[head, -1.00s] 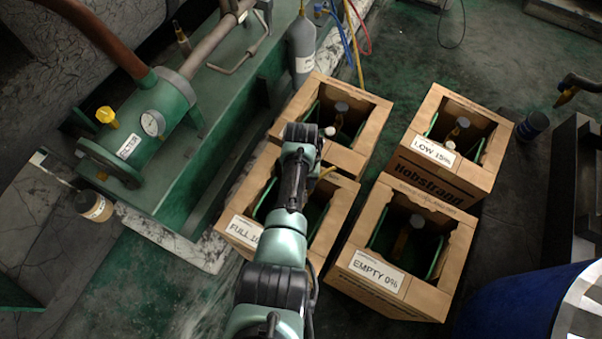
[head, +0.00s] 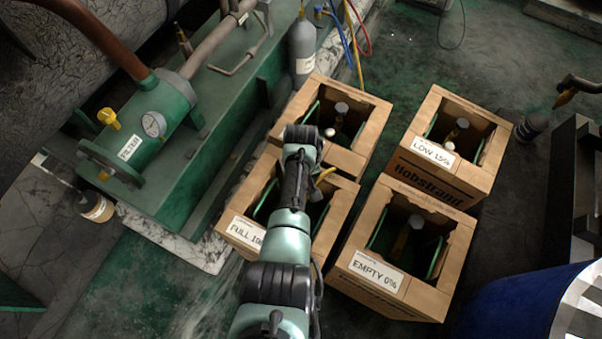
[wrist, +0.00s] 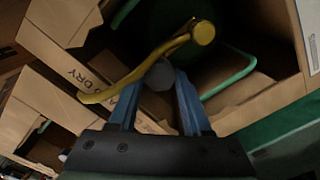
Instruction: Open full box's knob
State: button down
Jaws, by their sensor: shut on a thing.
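The full box (head: 232,245) is an open cardboard box at the lower left of the group, its "FULL" label (head: 245,231) partly covered by my arm. In the wrist view, my gripper (wrist: 157,88) has its two blue fingers shut on a round grey knob (wrist: 160,74). A yellow hose or fitting (wrist: 140,68) crosses just beyond the knob and ends in a round yellow end. In the head view, my arm hides the gripper and the knob. How far the knob is turned cannot be told.
The empty box (head: 345,262) stands to the right, the low box (head: 440,180) behind it, and another open box (head: 378,115) behind the full box. Green machinery with a filter tank (head: 150,130) lies to the left. A blue rounded object (head: 510,305) is at the lower right.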

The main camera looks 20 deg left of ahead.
jog(key=c, duration=0.6)
grip_release()
notch_tip(320, 180, up, 13)
jog(key=p, duration=0.6)
jog(key=shift+p, duration=0.4)
